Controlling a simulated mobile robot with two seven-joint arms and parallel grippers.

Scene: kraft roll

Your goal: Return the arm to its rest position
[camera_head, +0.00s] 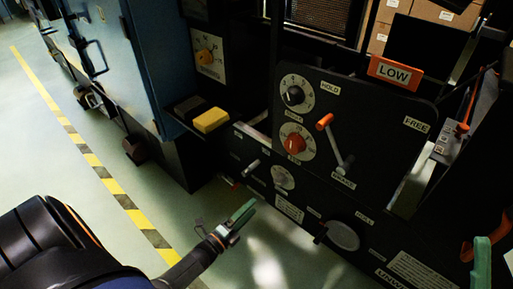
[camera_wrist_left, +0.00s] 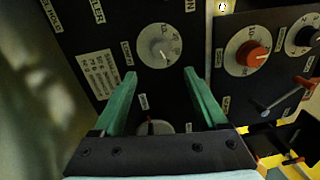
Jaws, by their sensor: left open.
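My left arm (camera_head: 185,268) reaches in from the lower left of the head view. My left gripper (camera_head: 236,222) is in front of the lower part of the black control panel (camera_head: 395,200). In the left wrist view the green fingers of this gripper (camera_wrist_left: 163,97) are spread apart with nothing held between them. A grey dial (camera_wrist_left: 160,45) is on the panel beyond the fingertips. A green fingertip (camera_head: 481,262), seemingly of my right gripper, shows at the lower right edge of the head view; the rest is cut off.
The panel carries a red dial (camera_head: 296,141), a black dial (camera_head: 294,95) and an orange-tipped lever (camera_head: 326,122) marked BRAKE. A yellow block (camera_head: 211,120) sits on a ledge at left. Open floor with a striped line (camera_head: 120,192) lies left of the machine.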

